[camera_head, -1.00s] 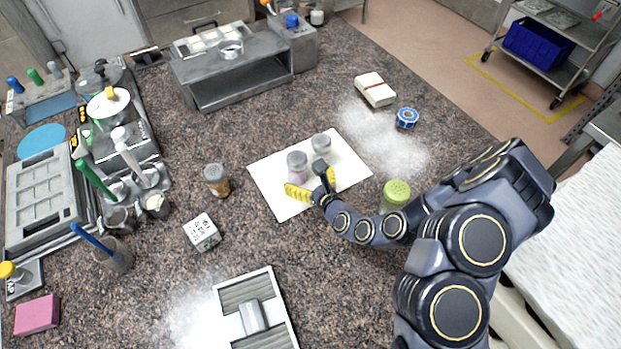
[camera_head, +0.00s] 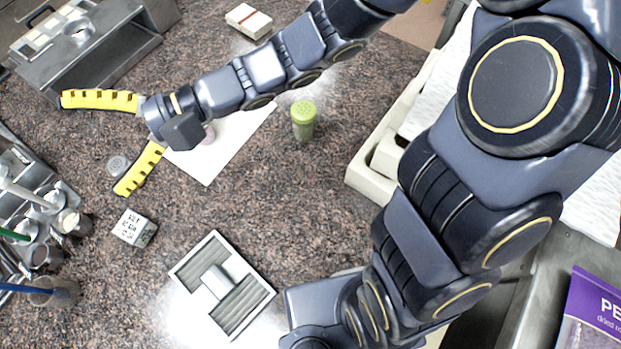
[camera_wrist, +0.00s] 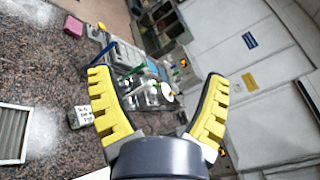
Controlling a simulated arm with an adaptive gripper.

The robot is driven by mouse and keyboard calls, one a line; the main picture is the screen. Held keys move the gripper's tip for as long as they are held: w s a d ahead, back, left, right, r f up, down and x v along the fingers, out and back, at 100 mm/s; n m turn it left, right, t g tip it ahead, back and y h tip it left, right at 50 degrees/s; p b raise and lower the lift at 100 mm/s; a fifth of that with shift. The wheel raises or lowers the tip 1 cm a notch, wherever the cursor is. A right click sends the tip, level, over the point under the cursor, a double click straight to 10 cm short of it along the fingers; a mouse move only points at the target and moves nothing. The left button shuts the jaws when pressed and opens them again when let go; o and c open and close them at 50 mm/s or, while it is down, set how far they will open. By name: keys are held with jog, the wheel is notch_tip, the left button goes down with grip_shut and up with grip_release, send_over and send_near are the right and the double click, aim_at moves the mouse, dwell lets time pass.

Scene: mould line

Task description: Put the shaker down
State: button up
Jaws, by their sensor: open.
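My gripper (camera_head: 90,145) is open, its two yellow fingers spread wide and pointing left, with nothing held between them. It also shows open and empty in the wrist view (camera_wrist: 158,76). A white mat (camera_head: 240,135) lies beneath and right of my gripper's wrist. A pinkish shaker (camera_head: 208,134) stands on the mat, mostly hidden behind my gripper. A grey-lidded shaker (camera_head: 118,165) stands on the counter, seen between the fingers but apart from them. A green-lidded shaker (camera_head: 304,118) stands upright right of the mat. I cannot tell which shaker the task means.
A lettered white cube (camera_head: 134,228) and a framed grey mould (camera_head: 222,285) lie on the counter in front. Metal cups with tools (camera_head: 45,220) stand at the left. A metal stand (camera_head: 95,50) is at the back left. Speckled counter between mould and mat is clear.

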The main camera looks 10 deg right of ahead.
jog(key=s+d+f+n+g+h, duration=0.2)
jog(key=s+d+n+h, duration=0.3)
jog(key=s+d+h, duration=0.15)
jog(key=s+d+f+t+h, duration=0.1)
jog(key=d+h, duration=0.4)
jog(key=d, duration=0.5)
jog(key=s+d+f+t+h, duration=0.2)
jog(key=d+h, duration=0.3)
jog(key=d, duration=0.6)
jog(key=shift+s+n+t+h, duration=0.15)
jog(key=shift+n+t+h, duration=0.25)
jog(key=shift+t, duration=0.4)
